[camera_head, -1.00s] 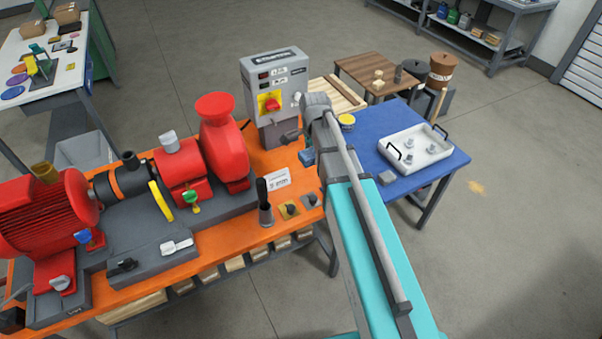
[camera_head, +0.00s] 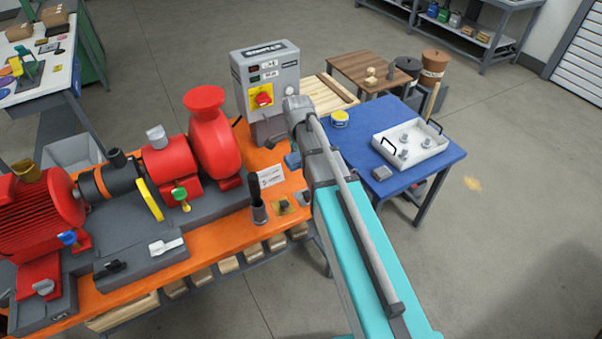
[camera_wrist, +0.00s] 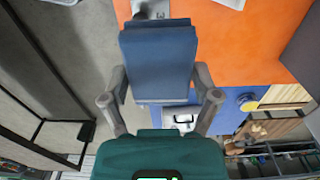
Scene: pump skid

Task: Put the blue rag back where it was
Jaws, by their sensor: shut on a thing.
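The blue rag (camera_wrist: 158,58) is a folded, thick rectangle in the wrist view. My gripper (camera_wrist: 160,82) is shut on it, with one finger at each side. The rag hangs over the orange bench (camera_wrist: 262,30); its height above the bench is hard to tell. In the head view a small part of the rag (camera_head: 292,160) shows left of my arm, near the right end of the orange bench (camera_head: 215,240). My gripper is mostly hidden there behind my arm.
A grey control box (camera_head: 265,75) stands close behind, and a red pump (camera_head: 213,145) to the left. A white card (camera_head: 271,176) and a dark-handled tool in a holder (camera_head: 258,205) are near. The blue table (camera_head: 350,145) bears a white tray (camera_head: 388,150) and a tin (camera_head: 340,118).

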